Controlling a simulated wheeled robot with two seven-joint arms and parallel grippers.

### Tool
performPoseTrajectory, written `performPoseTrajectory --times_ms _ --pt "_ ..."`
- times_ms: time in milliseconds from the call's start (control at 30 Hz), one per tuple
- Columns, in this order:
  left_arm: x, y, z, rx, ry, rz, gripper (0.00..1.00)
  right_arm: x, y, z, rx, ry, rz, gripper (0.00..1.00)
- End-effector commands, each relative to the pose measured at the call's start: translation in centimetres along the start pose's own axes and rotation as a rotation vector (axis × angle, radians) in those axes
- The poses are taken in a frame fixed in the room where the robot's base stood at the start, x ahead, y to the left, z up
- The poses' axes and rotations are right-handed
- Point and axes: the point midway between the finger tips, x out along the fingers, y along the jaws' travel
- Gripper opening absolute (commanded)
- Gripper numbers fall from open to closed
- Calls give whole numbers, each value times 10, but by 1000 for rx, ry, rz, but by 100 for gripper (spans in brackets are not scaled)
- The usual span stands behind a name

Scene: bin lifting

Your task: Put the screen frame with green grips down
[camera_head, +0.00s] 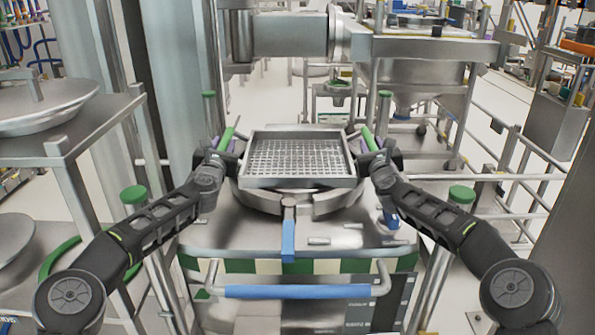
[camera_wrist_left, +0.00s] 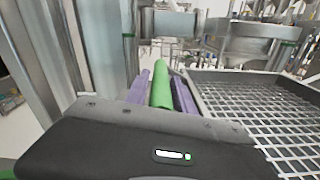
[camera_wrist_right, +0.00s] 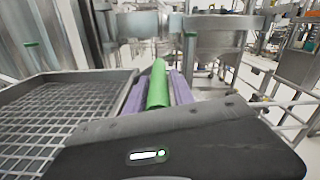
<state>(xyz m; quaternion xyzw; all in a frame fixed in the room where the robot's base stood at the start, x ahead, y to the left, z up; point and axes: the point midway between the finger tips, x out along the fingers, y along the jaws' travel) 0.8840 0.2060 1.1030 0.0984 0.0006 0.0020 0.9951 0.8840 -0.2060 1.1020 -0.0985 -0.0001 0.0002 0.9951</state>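The screen frame (camera_head: 298,184) is a square metal tray with a wire mesh, level over the round metal seat (camera_head: 330,203) of the machine in the head view. I cannot tell whether it touches the seat. Its left green grip (camera_head: 226,138) lies between the purple fingers of my left gripper (camera_head: 219,146). The left wrist view shows this grip (camera_wrist_left: 162,86) with a finger close along each side. Its right green grip (camera_head: 369,138) lies between the fingers of my right gripper (camera_head: 375,146). The right wrist view shows the same hold on this grip (camera_wrist_right: 157,84).
A blue-handled lever (camera_head: 288,235) stands in front of the frame, above a blue bar handle (camera_head: 298,291). A rack with metal lids (camera_head: 42,104) stands at the left. Steel hoppers (camera_head: 420,75) and railings are behind and right. Green-capped posts (camera_head: 461,194) flank the machine.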

Motion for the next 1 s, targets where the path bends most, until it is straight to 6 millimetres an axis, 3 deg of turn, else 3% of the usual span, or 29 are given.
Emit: performPoseTrajectory --times_ms 167,733,1000 --pt "0 0 0 0 0 -1 45 0 1 0 0 0 1 45" --pt "-2 0 0 0 0 0 45 0 1 0 1 0 2 45" --pt "-26 1 0 1 1 -1 45 0 1 0 1 0 2 45"
